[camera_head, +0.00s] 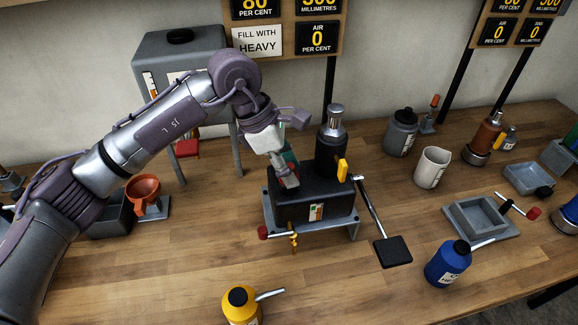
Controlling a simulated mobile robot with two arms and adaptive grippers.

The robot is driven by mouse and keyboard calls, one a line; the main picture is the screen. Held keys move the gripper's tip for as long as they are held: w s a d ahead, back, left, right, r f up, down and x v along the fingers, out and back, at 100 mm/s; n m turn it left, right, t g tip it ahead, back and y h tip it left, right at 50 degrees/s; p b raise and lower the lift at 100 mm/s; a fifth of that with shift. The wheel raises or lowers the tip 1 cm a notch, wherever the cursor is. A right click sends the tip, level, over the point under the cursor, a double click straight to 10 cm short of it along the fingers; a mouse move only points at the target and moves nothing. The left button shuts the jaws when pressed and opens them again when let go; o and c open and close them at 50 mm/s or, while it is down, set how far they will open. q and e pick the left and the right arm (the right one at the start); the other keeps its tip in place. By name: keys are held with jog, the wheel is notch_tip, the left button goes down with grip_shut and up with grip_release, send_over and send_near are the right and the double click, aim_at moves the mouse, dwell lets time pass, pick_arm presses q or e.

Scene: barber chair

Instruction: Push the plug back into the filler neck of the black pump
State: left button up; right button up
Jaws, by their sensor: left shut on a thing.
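The black pump (308,207) stands on a grey base plate on the wooden bench, in the middle of the head view. A dark cylinder with a silver top (333,127) rises from its back right, beside a yellow lever. My left gripper (287,181) reaches down to the left part of the pump's top, its fingers pointing down. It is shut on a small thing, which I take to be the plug. The fingers hide the plug and the filler neck, so I cannot tell how far in the plug sits. My right gripper is out of view.
A black pedal (392,251) sticks out at the pump's right front. A yellow oil can (241,304) stands in front, a blue can (448,263) at right front. A grey tray (480,215) and white mug (432,168) stand right. An orange funnel (143,188) is at left.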

pick_arm(q)
jog(key=shift+b, duration=0.4)
dwell(0.4)
dwell(0.4)
jog(key=o, duration=1.6)
jog(key=shift+r+p, duration=1.35)
jog(key=shift+r, duration=2.2)
grip_shut()
